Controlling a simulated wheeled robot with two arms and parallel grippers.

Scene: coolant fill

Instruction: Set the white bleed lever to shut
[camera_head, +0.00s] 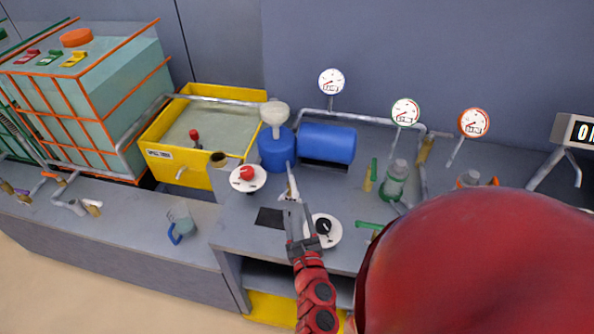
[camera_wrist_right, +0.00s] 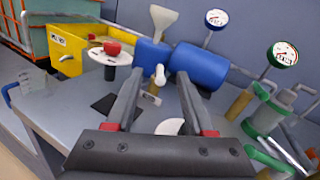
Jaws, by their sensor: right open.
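The white bleed lever (camera_head: 292,184) stands out from the front of the blue block and points toward the front of the bench in the head view. In the right wrist view the lever (camera_wrist_right: 160,75) shows its pale rounded end between the fingers, in front of the blue block (camera_wrist_right: 153,55). My right gripper (camera_head: 296,210) is open, its fingertips just short of the lever's near end. In the wrist view its two fingers (camera_wrist_right: 157,80) are spread on either side of the lever, with nothing held. I cannot tell whether they touch it. My left gripper is not in view.
A white disc with a red knob (camera_head: 246,174) is left of the lever; a white disc with a black knob (camera_head: 323,228) is right of my gripper. A blue cylinder (camera_head: 327,144), funnel (camera_head: 274,113) and yellow tray (camera_head: 177,177) are behind. Green-handled fittings (camera_head: 395,182) stand right.

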